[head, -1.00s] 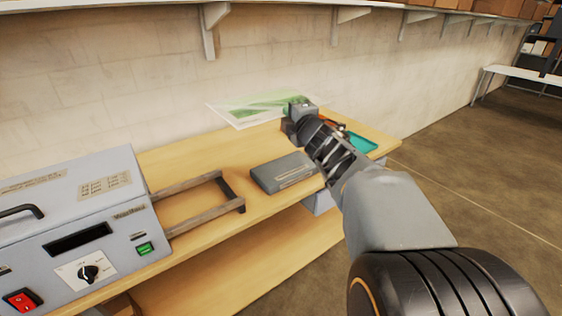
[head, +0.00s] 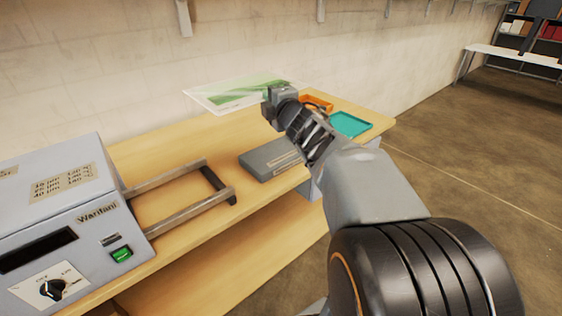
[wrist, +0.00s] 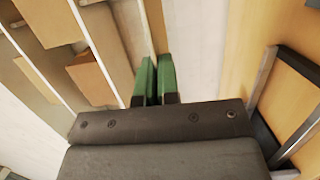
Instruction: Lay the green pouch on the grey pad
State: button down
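The green pouch (head: 238,94) is a clear sheet with a green printed area. It is in the air above the back of the wooden bench, left of my gripper (head: 267,93). In the head view my gripper holds it by its right end. In the wrist view the two green fingertips (wrist: 156,80) are close together with a thin gap; the pouch is hard to make out there. The grey pad (head: 262,160) appears as a flat grey block on the bench, below and in front of the pouch. Nothing lies on it, and the pouch is clear of it.
The laminator (head: 80,220) stands at the left, with a dark rail frame (head: 207,181) reaching toward the pad. A teal tray (head: 352,124) and an orange tray (head: 318,103) sit at the bench's right end, partly behind my arm. A wall runs behind the bench.

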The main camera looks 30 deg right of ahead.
notch_tip(320, 180, down, 16)
jog(key=b, duration=1.5)
jog(key=w+d+f, duration=0.1)
jog(key=d+f, duration=0.2)
jog(key=d, duration=0.1)
jog(key=w+d+f, duration=0.1)
jog(key=d+f, duration=0.1)
jog(key=d, duration=0.2)
jog(key=w+d+f+b, duration=0.1)
jog(key=w+d+f, duration=0.1)
jog(key=d+f, duration=0.1)
jog(key=shift+d+f, duration=0.3)
jog(key=shift+d, duration=0.1)
jog(key=shift+w+d+f, duration=0.2)
jog(key=shift+d+f, duration=0.3)
jog(key=shift+f, duration=0.1)
jog(key=shift+d+f+b, duration=0.2)
jog(key=shift+f+b, duration=0.4)
jog(key=shift+f, duration=1.15)
jog(key=shift+f, duration=0.2)
jog(key=c, duration=1.4)
grip_release()
jog(key=shift+o, duration=0.2)
